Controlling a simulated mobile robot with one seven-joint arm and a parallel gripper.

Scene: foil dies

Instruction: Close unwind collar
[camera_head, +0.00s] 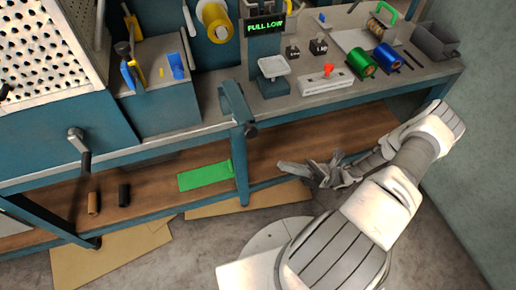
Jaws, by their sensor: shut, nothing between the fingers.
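A yellow roll (214,20) with a pale core sits on the teal panel at the top middle. It looks like the unwind, but its collar is too small to make out, so I cannot tell whether it is open or closed. My gripper (285,168) is at the lower middle right, in front of the bench and over the wooden lower shelf. It is shut and empty, pointing left, well below and to the right of the yellow roll. It is apart from the bench top.
The bench top (225,112) holds a small scale (272,68), a white block with a red knob (326,77), a green roll (360,64) and a blue roll (388,58). A crank handle (82,150) juts out at left. Green foil (205,175) lies on the lower shelf.

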